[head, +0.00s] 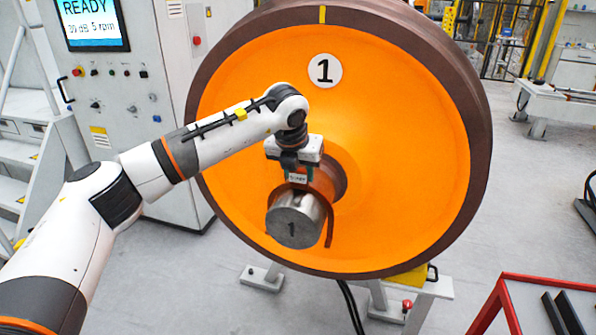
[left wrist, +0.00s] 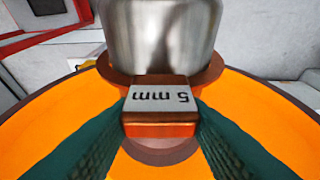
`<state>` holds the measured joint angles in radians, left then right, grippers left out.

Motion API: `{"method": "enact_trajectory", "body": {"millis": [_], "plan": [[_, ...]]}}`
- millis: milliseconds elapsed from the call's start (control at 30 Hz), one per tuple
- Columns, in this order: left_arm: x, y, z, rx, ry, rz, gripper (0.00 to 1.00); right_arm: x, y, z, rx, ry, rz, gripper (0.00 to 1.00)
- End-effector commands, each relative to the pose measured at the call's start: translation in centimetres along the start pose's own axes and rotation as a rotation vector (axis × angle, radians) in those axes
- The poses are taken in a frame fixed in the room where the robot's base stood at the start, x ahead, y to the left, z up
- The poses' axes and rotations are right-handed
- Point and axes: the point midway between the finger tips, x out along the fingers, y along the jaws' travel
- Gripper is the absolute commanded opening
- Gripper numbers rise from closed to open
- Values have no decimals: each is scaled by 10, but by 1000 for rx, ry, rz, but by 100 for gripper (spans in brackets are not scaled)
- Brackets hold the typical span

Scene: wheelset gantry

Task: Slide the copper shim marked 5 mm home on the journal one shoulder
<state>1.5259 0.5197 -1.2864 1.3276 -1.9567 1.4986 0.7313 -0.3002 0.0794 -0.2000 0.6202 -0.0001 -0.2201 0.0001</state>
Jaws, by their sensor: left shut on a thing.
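My left gripper (head: 298,176) is shut on the tab of the copper shim (head: 330,228). In the left wrist view the tab (left wrist: 160,98) reads "5 mm" and sits between two green-faced fingers (left wrist: 160,120). The journal also shows in the left wrist view (left wrist: 160,35). Behind the shim is the brown hub of the orange wheel (head: 420,150). I cannot tell whether the shim touches the shoulder there. My right gripper is not in view.
A grey control cabinet (head: 170,130) with a READY screen (head: 92,22) stands at the left beside steps. A red-framed stand (head: 540,285) is at the lower right. The wheel rests on a white support (head: 410,292).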

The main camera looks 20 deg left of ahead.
Motion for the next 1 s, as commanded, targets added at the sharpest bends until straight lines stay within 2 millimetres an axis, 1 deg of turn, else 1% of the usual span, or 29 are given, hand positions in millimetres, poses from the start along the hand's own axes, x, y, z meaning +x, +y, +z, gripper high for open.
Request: {"method": "enact_trajectory", "body": {"millis": [1000], "plan": [[10,0,-24,1,1,0,14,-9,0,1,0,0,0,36]]}}
